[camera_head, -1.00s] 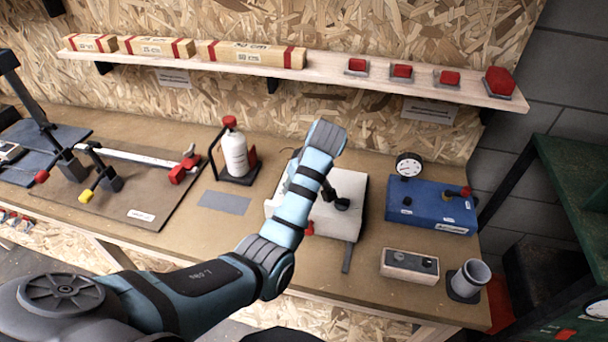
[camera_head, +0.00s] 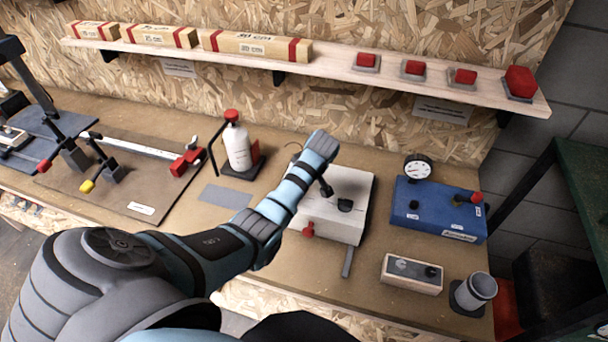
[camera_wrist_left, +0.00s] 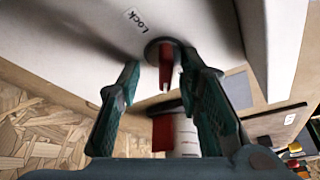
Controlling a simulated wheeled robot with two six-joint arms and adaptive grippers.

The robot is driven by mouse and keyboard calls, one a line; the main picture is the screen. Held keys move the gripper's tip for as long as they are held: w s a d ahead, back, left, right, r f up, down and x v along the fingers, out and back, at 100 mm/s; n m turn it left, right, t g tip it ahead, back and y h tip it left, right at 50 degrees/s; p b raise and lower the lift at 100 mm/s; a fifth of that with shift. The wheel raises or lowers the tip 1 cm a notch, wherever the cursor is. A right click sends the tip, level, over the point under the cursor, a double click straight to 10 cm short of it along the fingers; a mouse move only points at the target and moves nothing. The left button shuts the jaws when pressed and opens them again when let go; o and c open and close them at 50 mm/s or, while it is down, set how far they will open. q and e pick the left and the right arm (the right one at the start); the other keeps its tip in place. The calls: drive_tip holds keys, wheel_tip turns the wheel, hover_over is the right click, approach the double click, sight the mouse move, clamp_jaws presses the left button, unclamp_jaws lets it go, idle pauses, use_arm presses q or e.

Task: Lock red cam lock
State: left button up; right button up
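A white box (camera_head: 352,199) stands on the bench, partly covered by my left arm in the head view. A red knob (camera_head: 308,230) shows on its near side; I cannot tell whether this is the cam lock. In the left wrist view the red cam lock (camera_wrist_left: 167,62) sits on a dark round base on a white surface marked "Lock". My left gripper (camera_wrist_left: 160,62) is open, with its fingertips apart on either side of the red lock. I cannot tell whether they touch it. In the head view this gripper is hidden behind its arm. My right gripper is not in view.
A white bottle (camera_head: 238,150) with a red cap stands left of the box. A blue box (camera_head: 436,210), a gauge (camera_head: 418,167), a small control box (camera_head: 412,273) and a grey cup (camera_head: 474,291) are to its right. A shelf (camera_head: 330,73) runs along the wall above.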

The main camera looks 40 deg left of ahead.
use_arm(q)
drive_tip(key=shift+s+r, duration=0.1)
drive_tip(key=shift+s, duration=0.2)
drive_tip(key=shift+c, duration=0.2)
drive_tip(key=c, duration=0.7)
clamp_jaws()
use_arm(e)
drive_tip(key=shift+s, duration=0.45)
